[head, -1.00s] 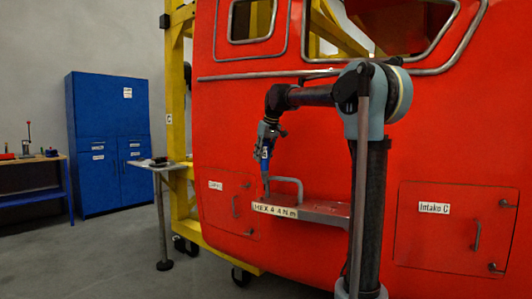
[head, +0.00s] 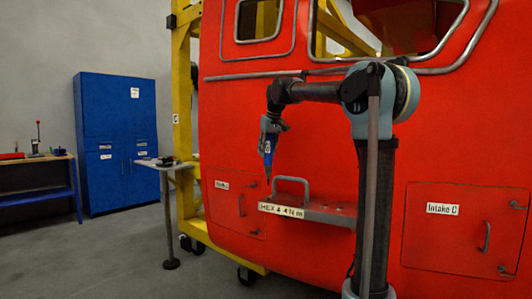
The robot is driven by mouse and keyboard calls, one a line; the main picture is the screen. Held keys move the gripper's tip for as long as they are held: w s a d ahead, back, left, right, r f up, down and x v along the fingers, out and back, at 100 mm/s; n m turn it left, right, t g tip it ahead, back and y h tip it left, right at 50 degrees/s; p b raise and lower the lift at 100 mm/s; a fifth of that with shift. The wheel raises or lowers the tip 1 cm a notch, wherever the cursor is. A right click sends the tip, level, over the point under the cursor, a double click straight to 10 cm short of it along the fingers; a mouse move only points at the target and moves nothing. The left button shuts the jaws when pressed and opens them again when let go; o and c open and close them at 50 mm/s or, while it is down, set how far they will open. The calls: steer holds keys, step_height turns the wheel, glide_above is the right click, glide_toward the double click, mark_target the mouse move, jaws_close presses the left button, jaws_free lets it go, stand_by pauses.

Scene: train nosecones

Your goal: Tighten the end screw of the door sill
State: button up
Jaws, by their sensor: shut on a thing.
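The door sill (head: 325,213) is a grey step sticking out from the red nosecone (head: 310,130). A label reading "HEX 4 4 N m" is on its front edge (head: 281,210). A grey handle (head: 291,183) stands over the sill. My gripper (head: 268,140) points downward above the left end of the sill, shut on a blue tool (head: 267,148). The tool's thin shaft reaches down to near the sill's left end. The end screw is too small to make out, and I cannot tell whether the tip touches it.
My arm's column hides the sill's right part. A hatch labelled "Intake C" (head: 438,233) is on the right, another small hatch (head: 236,208) on the left. A small stand (head: 165,165), a blue cabinet (head: 117,140) and a workbench (head: 35,180) stand at left. Grey floor between is clear.

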mark_target(267, 164)
steer(key=shift+f, duration=2.7)
steer(key=shift+s+f, duration=0.1)
steer(key=shift+f, duration=0.6)
stand_by(1.8)
